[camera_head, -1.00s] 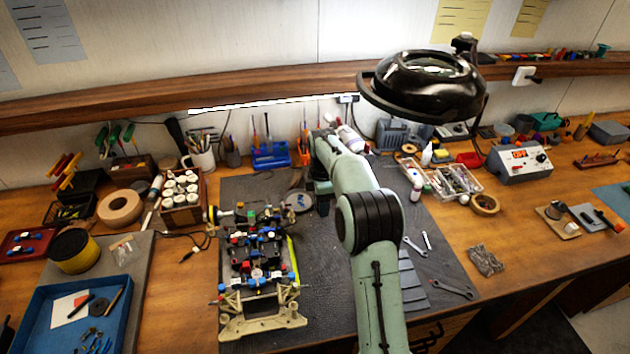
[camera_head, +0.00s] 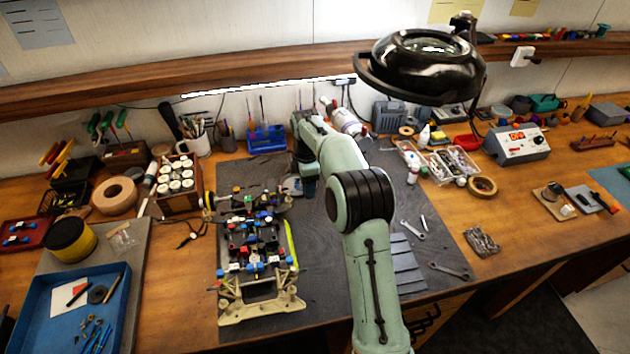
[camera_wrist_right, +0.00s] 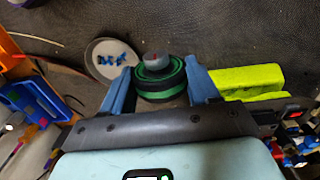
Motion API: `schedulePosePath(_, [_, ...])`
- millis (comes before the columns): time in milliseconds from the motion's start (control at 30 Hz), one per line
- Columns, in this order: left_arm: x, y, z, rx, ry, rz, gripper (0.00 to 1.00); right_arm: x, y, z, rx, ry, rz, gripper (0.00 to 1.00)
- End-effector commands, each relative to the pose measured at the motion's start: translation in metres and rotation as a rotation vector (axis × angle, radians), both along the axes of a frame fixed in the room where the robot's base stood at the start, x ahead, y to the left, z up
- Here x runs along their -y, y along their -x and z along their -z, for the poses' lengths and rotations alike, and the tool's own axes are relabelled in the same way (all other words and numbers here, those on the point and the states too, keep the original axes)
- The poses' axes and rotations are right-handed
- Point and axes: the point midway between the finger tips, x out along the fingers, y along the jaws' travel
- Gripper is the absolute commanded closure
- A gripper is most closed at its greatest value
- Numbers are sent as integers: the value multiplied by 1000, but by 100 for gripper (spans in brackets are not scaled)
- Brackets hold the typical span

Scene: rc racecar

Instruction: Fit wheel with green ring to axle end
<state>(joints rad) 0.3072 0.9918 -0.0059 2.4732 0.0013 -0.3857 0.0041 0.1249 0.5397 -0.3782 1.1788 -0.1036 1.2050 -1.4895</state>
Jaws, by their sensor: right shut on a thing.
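My right gripper (camera_wrist_right: 159,68) is shut on the wheel with the green ring (camera_wrist_right: 157,92), a black tire with a grey hub, held between blue fingers in the right wrist view. In the head view my right arm comes in from the bottom, and its forearm and wrist hide the wheel. The race car chassis (camera_head: 231,290) lies on the dark mat, left of my right arm. A wheel with a yellow ring (camera_head: 208,204) sits at the left end of its far axle. The right far axle end is too small to make out clearly. My left gripper is not in view.
A round grey dish (camera_wrist_right: 108,60) with small blue parts lies just beyond the gripper. A yellow-green bar (camera_head: 291,243) lies along the chassis's right side. Wrenches (camera_head: 449,271) lie right of my arm. A black lamp (camera_head: 425,62) hangs above the bench.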

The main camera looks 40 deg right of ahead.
Motion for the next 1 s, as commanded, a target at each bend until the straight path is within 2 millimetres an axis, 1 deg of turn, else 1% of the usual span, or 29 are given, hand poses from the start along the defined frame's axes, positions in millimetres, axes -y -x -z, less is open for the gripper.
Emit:
schedulePosePath(100, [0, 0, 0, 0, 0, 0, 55, -10, -6, 0, 0, -1, -1, 69])
schedulePosePath(400, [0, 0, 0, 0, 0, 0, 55, -23, -13, 0, -1, 1, -1, 69])
schedulePosePath(1000, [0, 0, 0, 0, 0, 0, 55, -24, -13, 0, 0, 0, 0, 69])
